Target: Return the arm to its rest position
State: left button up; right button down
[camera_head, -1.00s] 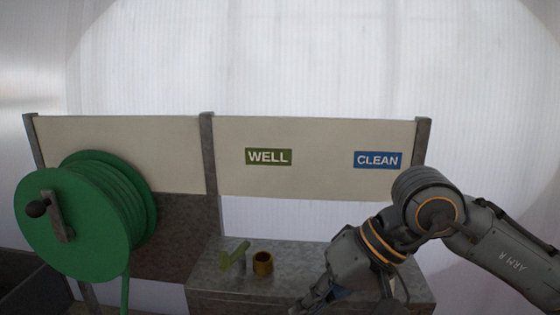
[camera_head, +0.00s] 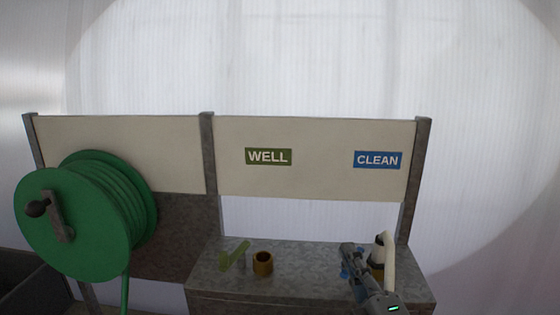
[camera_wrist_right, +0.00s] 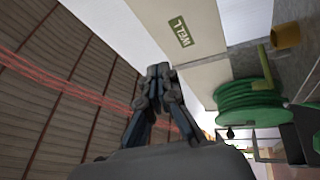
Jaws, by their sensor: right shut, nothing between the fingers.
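My right gripper (camera_head: 350,252) shows at the bottom right of the head view, in front of the bench's right part. Its fingers are shut and hold nothing. In the right wrist view the gripper (camera_wrist_right: 159,75) has its fingertips together, with nothing between them. Most of my right arm is outside the head view. My left gripper is in neither view.
A bench (camera_head: 310,252) carries a green lever (camera_head: 235,255), a brass ring (camera_head: 263,264) and a white-handled fitting (camera_head: 389,258), partly hidden by my gripper. Behind are WELL (camera_head: 268,157) and CLEAN (camera_head: 378,160) signs. A green hose reel (camera_head: 75,225) stands left.

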jog(key=s+d+f+m+g+h, duration=0.2)
jog(key=s+f+m+g, duration=0.15)
jog(key=f, duration=0.45)
jog(key=s+d+f+m+g+h, duration=0.1)
jog(key=s+d+f+m+g, duration=0.2)
jog(key=f, duration=0.5)
jog(key=s+d+f+m+g+h, duration=0.25)
jog(key=f+m, duration=0.25)
jog(key=f, duration=0.3)
jog(key=s+f+m+g, duration=0.3)
jog(key=s+f+g, duration=0.15)
jog(key=s, duration=0.35)
jog(key=s+f+m+g, duration=0.35)
jog(key=s+f, duration=0.25)
jog(key=s, duration=0.3)
notch_tip(320, 180, down, 24)
jog(key=n+g+p, duration=0.1)
jog(key=g+p, duration=0.1)
jog(key=s+d+f+p, duration=0.1)
jog(key=s+d+f, duration=0.1)
jog(key=s+f, duration=0.5)
jog(key=s+d+f+p, duration=0.1)
jog(key=s+f, duration=0.6)
jog(key=s, duration=0.3)
jog(key=shift+s+d+f+n+g+y, duration=0.15)
jog(key=shift+d+n+g+y, duration=0.15)
jog(key=shift+d+g+y, duration=0.1)
